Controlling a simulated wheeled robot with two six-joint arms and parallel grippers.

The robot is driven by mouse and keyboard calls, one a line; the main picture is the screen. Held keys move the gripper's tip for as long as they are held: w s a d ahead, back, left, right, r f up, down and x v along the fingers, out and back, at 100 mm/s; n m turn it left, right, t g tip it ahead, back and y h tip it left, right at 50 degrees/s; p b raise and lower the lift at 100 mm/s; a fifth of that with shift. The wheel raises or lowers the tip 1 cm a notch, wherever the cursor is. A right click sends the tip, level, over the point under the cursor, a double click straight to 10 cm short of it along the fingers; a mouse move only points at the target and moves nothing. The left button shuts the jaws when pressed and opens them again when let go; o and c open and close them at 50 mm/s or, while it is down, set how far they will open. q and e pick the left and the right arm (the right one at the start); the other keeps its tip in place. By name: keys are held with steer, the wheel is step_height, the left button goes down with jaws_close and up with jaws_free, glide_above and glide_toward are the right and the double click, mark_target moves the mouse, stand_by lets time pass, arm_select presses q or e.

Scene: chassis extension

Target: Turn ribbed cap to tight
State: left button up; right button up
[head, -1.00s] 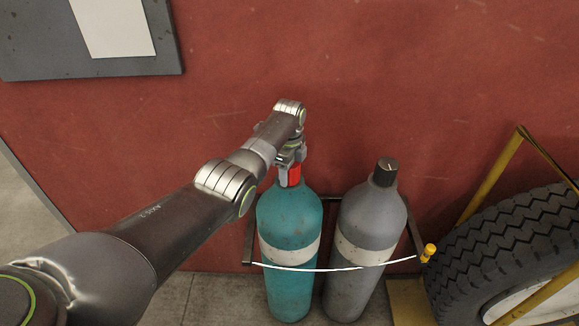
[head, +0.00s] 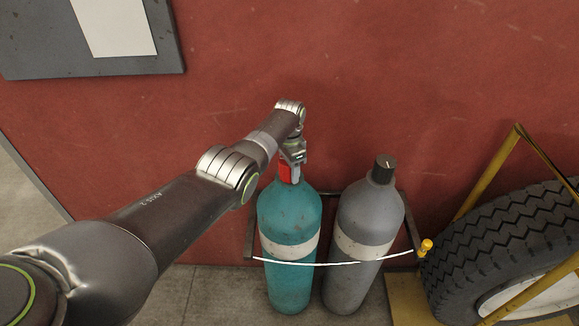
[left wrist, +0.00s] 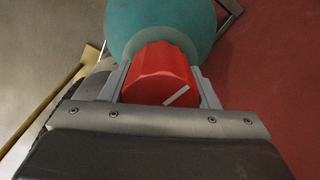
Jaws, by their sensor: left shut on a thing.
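The red ribbed cap (head: 287,174) sits on top of the teal gas cylinder (head: 290,213). In the left wrist view the cap (left wrist: 159,74) shows ribbed sides and a white line mark on its top, slanting toward the lower right edge. My left gripper (head: 291,165) comes down on the cap from above. Its two fingers (left wrist: 160,88) stand one on each side of the cap and are closed on it. The wrist and fingers hide part of the cap in the head view. My right gripper is not in view.
A grey cylinder (head: 367,217) with a black cap (head: 384,169) stands right beside the teal one. A white strap (head: 330,264) crosses both in front. A tyre (head: 497,240) and yellow frame (head: 484,195) stand at right. The red wall (head: 400,70) is close behind.

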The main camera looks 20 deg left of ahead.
arm_select(q)
steer(key=n, duration=0.4)
steer(key=shift+w+r+n, duration=0.1)
steer(key=shift+r+n, duration=0.05)
steer(key=shift+n, duration=0.15)
steer(key=n, duration=0.5)
steer(key=shift+p, duration=0.4)
steer(key=n, duration=0.5)
steer(key=shift+n, duration=0.4)
steer(key=n, duration=0.4)
steer(key=shift+n, duration=0.4)
steer(key=o, duration=1)
step_height(320, 180, up, 6)
steer(key=p, duration=0.4)
steer(key=shift+r, duration=0.1)
step_height(320, 180, up, 11)
steer(key=b, duration=0.2)
